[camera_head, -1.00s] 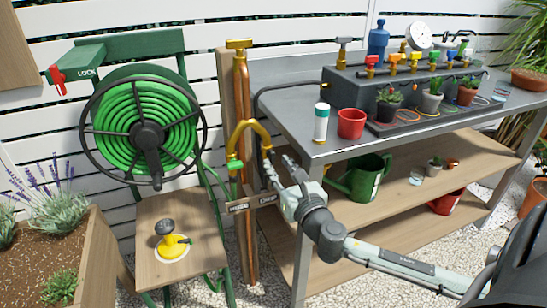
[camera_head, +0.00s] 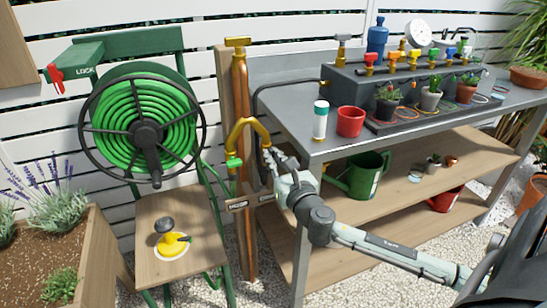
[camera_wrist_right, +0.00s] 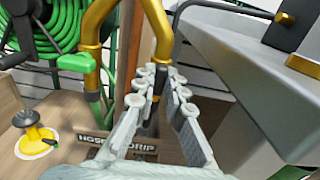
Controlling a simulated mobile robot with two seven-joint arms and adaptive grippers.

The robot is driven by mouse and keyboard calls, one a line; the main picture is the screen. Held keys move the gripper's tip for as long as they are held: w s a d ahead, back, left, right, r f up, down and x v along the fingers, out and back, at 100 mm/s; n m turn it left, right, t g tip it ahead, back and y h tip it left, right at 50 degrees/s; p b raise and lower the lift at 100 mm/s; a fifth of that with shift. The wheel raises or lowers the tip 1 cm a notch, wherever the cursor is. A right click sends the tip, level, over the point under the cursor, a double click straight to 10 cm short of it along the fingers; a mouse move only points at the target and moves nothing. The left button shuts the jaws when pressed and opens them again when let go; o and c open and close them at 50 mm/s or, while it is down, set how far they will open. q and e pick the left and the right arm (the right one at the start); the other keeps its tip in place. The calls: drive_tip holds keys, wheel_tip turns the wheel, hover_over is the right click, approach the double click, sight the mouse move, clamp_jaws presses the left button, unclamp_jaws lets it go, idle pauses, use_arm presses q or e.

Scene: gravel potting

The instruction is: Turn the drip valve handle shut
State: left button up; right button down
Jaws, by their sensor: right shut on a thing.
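The brass Y-shaped splitter (camera_head: 247,127) hangs on the tap post, left of the bench. Its left branch carries a green valve (camera_head: 234,161). The drip valve is on the right branch; its dark handle (camera_wrist_right: 157,84) shows only in part between my right fingers. My right gripper (camera_head: 271,160) is at this branch, shut on the handle. In the wrist view, my right gripper (camera_wrist_right: 160,85) has its fingers on either side of the branch's lower end, and they hide much of the handle. The handle's exact angle is hard to tell. My left gripper is not in view.
A HOSE/DRIP sign (camera_head: 238,204) sits just below the valves. A green hose reel (camera_head: 146,130) and a yellow sprinkler (camera_head: 172,244) are on the left.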

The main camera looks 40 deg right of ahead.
drive_tip(key=shift+m, duration=0.3)
drive_tip(key=m, duration=0.3)
drive_tip(key=shift+d+m, duration=0.1)
drive_tip(key=shift+m, duration=0.3)
drive_tip(key=m, duration=0.4)
drive_tip(key=shift+m, duration=0.3)
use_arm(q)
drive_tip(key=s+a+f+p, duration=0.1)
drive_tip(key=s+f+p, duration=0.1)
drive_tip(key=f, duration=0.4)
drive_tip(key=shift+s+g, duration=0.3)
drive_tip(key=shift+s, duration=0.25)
use_arm(e)
drive_tip(key=m, duration=0.9)
drive_tip(key=shift+d+f, duration=0.1)
drive_tip(key=shift+d, duration=0.05)
